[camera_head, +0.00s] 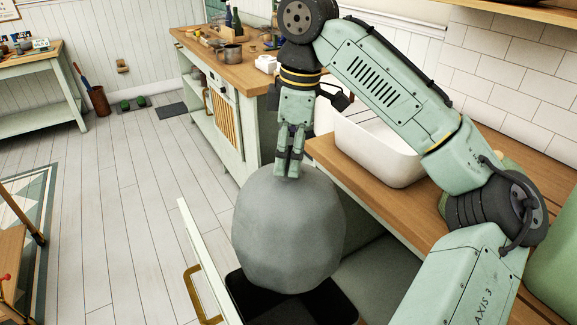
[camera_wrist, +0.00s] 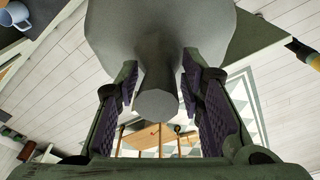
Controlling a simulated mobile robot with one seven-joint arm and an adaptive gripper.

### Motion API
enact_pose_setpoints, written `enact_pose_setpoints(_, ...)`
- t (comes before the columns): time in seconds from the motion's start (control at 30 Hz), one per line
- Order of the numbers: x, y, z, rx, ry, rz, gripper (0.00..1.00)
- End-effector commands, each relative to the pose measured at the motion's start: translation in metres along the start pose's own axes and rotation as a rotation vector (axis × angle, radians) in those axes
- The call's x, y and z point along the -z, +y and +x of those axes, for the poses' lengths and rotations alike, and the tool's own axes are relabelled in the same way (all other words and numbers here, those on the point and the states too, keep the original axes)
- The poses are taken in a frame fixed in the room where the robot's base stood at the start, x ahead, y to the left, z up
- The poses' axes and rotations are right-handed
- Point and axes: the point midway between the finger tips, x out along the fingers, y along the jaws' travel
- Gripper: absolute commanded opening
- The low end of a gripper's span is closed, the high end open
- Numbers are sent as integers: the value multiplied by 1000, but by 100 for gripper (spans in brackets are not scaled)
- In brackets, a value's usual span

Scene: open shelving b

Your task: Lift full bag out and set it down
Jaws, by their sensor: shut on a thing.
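A large grey full bag (camera_head: 288,235) hangs upright below my gripper (camera_head: 290,165). My gripper is shut on the bag's narrow neck at its top. In the wrist view, the neck (camera_wrist: 157,102) sits between the two padded fingers of my gripper (camera_wrist: 160,82), with the bag's wide body (camera_wrist: 160,30) beyond. The black bin (camera_head: 240,297) is under the bag in the pulled-out drawer. The bag hides much of the bin, and I cannot tell whether its bottom is clear of the rim.
The drawer front (camera_head: 205,258) with its brass handle (camera_head: 194,295) stands out at left. A wooden counter (camera_head: 357,184) with a white sink (camera_head: 375,150) lies close at right. The plank floor (camera_head: 130,190) left of the drawer is open. A patterned rug (camera_head: 45,195) lies farther left.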

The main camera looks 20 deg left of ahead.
Motion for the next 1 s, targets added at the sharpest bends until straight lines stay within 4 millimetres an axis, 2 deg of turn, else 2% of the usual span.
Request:
enact_pose_setpoints(0.1, 2, 0, -15, -4, 0, 1, 0)
enact_pose_setpoints(1.0, 13, 0, -108, -4, 0, 2, 0)
